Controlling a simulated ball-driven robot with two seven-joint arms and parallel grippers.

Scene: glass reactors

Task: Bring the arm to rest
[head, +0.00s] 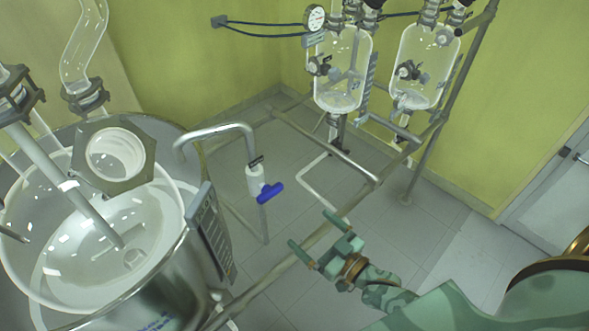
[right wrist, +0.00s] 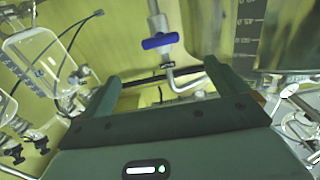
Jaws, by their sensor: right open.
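My right arm comes in from the lower right in the head view. Its green right gripper (head: 310,228) is open with nothing between the fingers. It is apart from the blue valve handle (head: 270,192), which sits up and left of it on a bent pipe. In the right wrist view the two fingers of the gripper (right wrist: 162,72) stand wide apart, and the blue handle (right wrist: 160,41) shows beyond them. My left gripper is not in view.
A large glass-and-steel reactor (head: 170,290) fills the left of the head view. Two smaller glass vessels (head: 343,65) (head: 420,70) hang on a metal frame (head: 425,165) at the back. Tiled floor (head: 450,220) is clear to the right, before a white door (head: 560,185).

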